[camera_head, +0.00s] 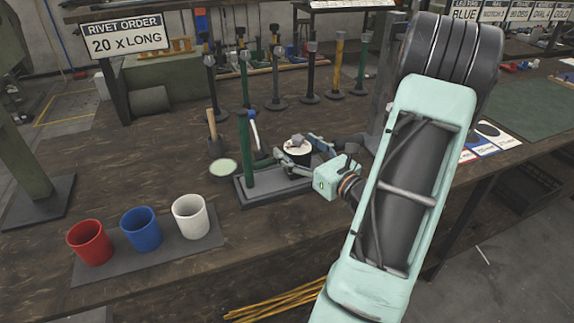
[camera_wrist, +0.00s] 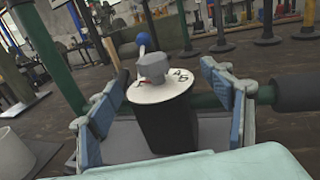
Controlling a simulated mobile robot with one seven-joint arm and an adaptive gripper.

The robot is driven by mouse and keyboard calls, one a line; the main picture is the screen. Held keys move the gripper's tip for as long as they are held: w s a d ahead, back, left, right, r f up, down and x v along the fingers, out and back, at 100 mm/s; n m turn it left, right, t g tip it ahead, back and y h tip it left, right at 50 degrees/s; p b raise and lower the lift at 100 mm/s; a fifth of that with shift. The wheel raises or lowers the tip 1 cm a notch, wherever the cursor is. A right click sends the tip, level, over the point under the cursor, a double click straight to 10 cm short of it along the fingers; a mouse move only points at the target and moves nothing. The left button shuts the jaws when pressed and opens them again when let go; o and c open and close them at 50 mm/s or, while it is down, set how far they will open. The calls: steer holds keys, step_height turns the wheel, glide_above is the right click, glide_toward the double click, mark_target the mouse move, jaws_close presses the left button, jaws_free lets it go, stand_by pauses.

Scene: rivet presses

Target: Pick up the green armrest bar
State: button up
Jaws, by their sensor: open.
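A dark green bar (camera_wrist: 207,101) runs roughly level across the wrist view, behind a black dial post (camera_wrist: 172,130). It ends in a thick black grip at the right, and the dial post hides part of it. I take this to be the armrest bar; in the head view (camera_head: 264,162) it shows only partly beside the press. My gripper (camera_head: 303,154) is open at the press. In the wrist view its blue-grey fingers (camera_wrist: 160,103) stand on both sides of the dial post, with the bar beyond. I cannot tell whether they touch anything.
An upright green post (camera_head: 246,150) and a blue-tipped lever (camera_head: 253,128) stand close by. Red (camera_head: 90,242), blue (camera_head: 141,229) and white (camera_head: 190,216) cups sit on a mat at the left. Several posts stand behind. The bench's front middle is clear.

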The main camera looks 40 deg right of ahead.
steer(key=c, duration=1.7)
steer(key=shift+o, duration=0.2)
steer(key=shift+r, duration=0.1)
